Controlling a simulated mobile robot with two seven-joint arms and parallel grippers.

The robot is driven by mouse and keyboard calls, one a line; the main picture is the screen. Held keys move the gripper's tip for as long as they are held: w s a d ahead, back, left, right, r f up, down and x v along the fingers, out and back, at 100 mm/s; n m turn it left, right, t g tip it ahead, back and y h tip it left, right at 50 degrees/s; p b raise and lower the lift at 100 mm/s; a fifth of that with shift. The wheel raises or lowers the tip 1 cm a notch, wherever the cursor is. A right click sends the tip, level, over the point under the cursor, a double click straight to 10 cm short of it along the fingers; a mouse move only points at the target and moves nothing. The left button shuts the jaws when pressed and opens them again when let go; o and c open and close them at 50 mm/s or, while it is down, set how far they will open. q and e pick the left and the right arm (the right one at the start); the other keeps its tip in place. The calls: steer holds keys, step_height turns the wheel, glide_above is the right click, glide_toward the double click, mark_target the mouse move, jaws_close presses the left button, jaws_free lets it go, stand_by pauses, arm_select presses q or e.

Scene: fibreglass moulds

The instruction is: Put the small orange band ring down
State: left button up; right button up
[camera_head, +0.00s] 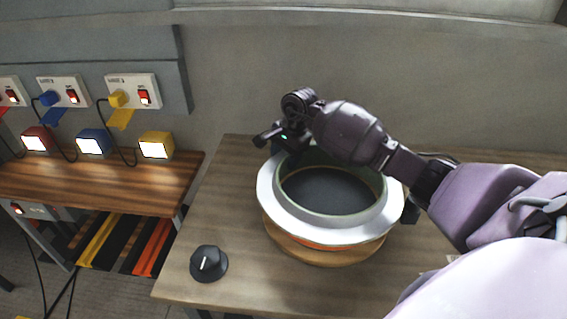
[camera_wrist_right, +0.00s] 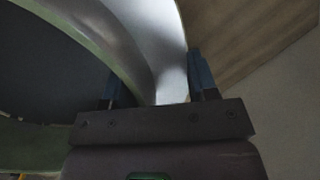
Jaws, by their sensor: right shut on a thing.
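The small orange band ring (camera_head: 272,202) is a pale round piece with a wide white flange, a greenish inner wall and a dark centre showing through it. A thin orange strip shows under its front edge. It is over a round wooden base (camera_head: 330,256); I cannot tell whether they touch. My right gripper (camera_head: 283,143) is at the ring's far left rim, shut on it. In the right wrist view the two fingers (camera_wrist_right: 158,88) straddle the ring's pale wall (camera_wrist_right: 172,62). My left gripper is not in view.
The wooden table (camera_head: 235,185) has free room left of the ring. A black knob (camera_head: 208,263) is at its front left. A lower bench (camera_head: 100,187) at left has red, blue and yellow lamps (camera_head: 155,146). A grey wall (camera_head: 230,70) stands close behind.

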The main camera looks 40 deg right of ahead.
steer(key=shift+x, duration=0.9)
steer(key=shift+s+d+f+b, duration=0.1)
steer(key=shift+f+b, duration=0.1)
steer(key=shift+b, duration=0.1)
steer(key=o, duration=1.4)
steer(key=shift+r, duration=0.1)
steer(key=p+v, duration=0.1)
steer(key=v, duration=1.1)
